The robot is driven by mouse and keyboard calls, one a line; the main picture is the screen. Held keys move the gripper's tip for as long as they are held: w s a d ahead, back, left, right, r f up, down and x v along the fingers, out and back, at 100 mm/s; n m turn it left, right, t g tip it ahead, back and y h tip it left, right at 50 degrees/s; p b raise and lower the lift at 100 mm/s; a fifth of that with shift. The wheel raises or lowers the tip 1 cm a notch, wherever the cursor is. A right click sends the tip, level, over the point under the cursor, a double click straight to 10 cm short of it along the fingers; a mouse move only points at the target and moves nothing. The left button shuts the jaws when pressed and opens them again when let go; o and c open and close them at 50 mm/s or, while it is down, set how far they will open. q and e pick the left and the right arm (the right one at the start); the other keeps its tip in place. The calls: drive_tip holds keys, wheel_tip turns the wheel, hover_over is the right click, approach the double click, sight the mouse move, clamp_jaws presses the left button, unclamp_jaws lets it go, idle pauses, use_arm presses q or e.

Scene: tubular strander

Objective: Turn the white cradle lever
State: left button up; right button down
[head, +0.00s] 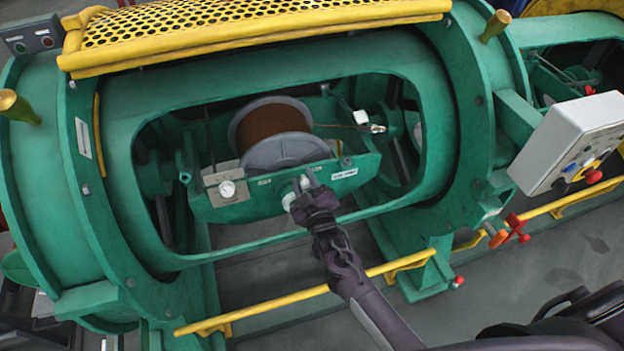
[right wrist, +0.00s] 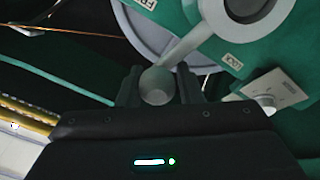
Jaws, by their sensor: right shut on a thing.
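The white cradle lever (head: 289,201) is on the front of the green cradle (head: 235,210), below the wire spool. In the right wrist view the lever (right wrist: 184,50) is a pale bar running from a round hub (right wrist: 246,8) down to a ball knob. My right gripper (head: 308,186) is shut on the knob end, with a finger on each side in the wrist view (right wrist: 157,88). A LOCK label (right wrist: 233,62) is right of the bar and a partly cut-off label (right wrist: 148,3) is left of it. In the head view the gripper partly hides the lever. My left gripper is not in view.
The green machine frame (head: 455,110) surrounds the cradle opening. A yellow perforated guard (head: 240,25) is above and a yellow rail (head: 270,301) runs below. A dial plate (head: 226,188) is left of the lever. A white control box (head: 560,145) stands at right.

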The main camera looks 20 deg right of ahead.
drive_tip(key=a+f+n, duration=0.2)
drive_tip(key=a+n, duration=0.6)
drive_tip(key=n, duration=0.2)
drive_tip(key=shift+a+f+n+b, duration=0.2)
drive_tip(key=shift+a+n+b, duration=0.1)
drive_tip(key=shift+b, duration=0.1)
drive_tip(key=shift+s, duration=0.1)
drive_tip(key=c, duration=1.1)
unclamp_jaws()
drive_tip(key=shift+s, duration=0.1)
